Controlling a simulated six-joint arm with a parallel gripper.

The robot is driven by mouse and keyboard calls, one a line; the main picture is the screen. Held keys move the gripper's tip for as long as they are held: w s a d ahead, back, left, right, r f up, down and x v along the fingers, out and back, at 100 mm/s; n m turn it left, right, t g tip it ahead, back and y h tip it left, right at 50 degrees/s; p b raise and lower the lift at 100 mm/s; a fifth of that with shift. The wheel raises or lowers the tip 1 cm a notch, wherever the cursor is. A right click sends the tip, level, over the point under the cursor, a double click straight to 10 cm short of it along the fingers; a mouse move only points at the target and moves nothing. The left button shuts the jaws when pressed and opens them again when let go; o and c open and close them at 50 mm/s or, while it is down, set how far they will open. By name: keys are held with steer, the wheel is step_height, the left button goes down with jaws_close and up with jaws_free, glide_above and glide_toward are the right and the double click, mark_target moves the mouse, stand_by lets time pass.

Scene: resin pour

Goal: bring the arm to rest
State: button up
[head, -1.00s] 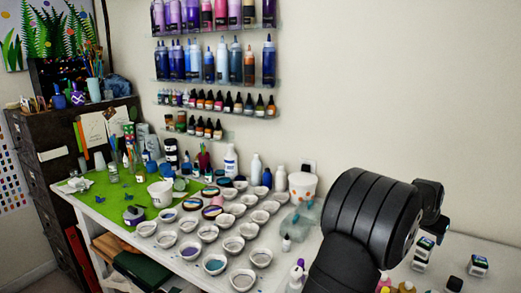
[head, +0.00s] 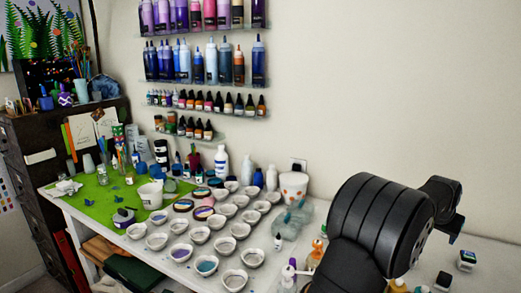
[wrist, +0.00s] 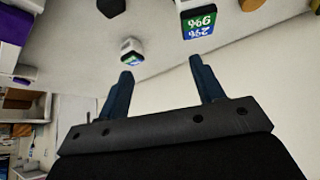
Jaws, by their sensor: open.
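My gripper (wrist: 160,75) shows in the wrist view with its two dark blue fingers apart and nothing between them. In that view the picture is tilted, and a small white block with a green and blue label (wrist: 131,50) lies beyond the left finger. In the head view my black arm fills the lower right, and the fingers are mostly hidden at its far end. The gripper touches nothing that I can see.
Several small white cups (head: 225,245) stand in rows on the white table. A green mat (head: 100,207) lies at the left with a white tub (head: 150,196). Small labelled containers (head: 466,260) stand right of my arm. Wall shelves (head: 205,82) hold several bottles.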

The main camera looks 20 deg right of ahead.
steer(key=s+r, duration=0.3)
steer(key=s, duration=0.2)
steer(key=w+d+f+n+t, duration=0.1)
steer(key=w+d+f, duration=0.15)
steer(key=d, duration=0.35)
steer(key=w+d+f+n, duration=0.1)
steer(key=w+d+f, duration=0.15)
steer(key=d, duration=0.45)
steer(key=w+f, duration=0.4)
steer(key=w, duration=0.1)
steer(key=shift+w+a+f+y, duration=0.15)
steer(key=shift+w+f+y, duration=0.05)
steer(key=shift+w+y, duration=0.15)
